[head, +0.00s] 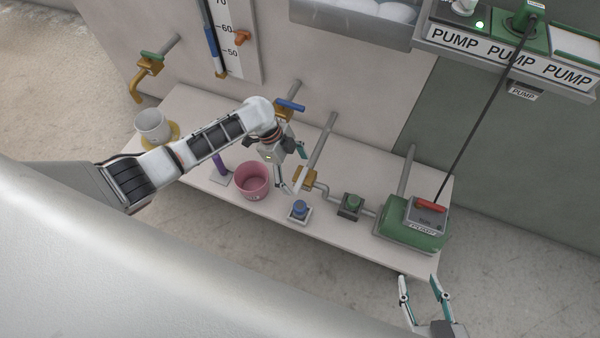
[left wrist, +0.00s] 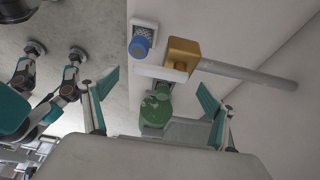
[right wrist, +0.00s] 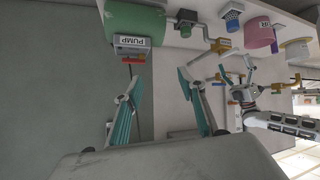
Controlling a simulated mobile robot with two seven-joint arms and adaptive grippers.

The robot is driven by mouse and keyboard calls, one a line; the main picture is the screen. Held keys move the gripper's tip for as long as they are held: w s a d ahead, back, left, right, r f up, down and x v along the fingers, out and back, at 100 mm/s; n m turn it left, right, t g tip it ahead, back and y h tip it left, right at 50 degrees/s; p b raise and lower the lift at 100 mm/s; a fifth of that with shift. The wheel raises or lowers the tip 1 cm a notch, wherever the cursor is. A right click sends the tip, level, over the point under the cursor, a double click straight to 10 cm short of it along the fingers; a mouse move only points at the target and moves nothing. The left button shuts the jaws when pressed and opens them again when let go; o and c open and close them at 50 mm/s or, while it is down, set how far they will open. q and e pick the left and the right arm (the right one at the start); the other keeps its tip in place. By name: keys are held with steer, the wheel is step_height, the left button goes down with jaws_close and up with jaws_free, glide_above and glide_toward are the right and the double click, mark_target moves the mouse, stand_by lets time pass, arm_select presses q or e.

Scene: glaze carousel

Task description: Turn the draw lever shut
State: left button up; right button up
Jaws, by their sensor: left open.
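Which lever is the draw lever I cannot tell for sure. A blue lever (head: 291,104) sits on a brass valve on the wall pipe, just behind my left wrist. A green-handled lever (head: 152,55) tops the brass tap at the far left. My left gripper (head: 291,170) is open and empty between the pink bucket (head: 252,181) and the brass valve block (head: 304,178). In the left wrist view the brass block (left wrist: 182,58) lies beyond the open fingers. My right gripper (head: 420,288) is open and empty in front of the bench, below the green pump (head: 415,237).
The bench (head: 335,247) also bears a blue button (head: 299,208), a green button (head: 349,204) and a white pot (head: 152,125). A red lever (head: 431,204) lies on the pump. A black cable (head: 480,112) runs up to the shelf. Floor is clear in front.

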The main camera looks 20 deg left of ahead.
mark_target(301, 181)
arm_select(q)
steer(key=shift+x, duration=0.8)
steer(key=shift+f, duration=0.3)
steer(key=shift+d+b, duration=0.1)
steer(key=shift+b, duration=0.2)
steer(key=c, duration=1.6)
arm_select(e)
steer(key=shift+w+a+r, duration=0.25)
steer(key=shift+a+r, duration=0.1)
steer(key=shift+a, duration=0.05)
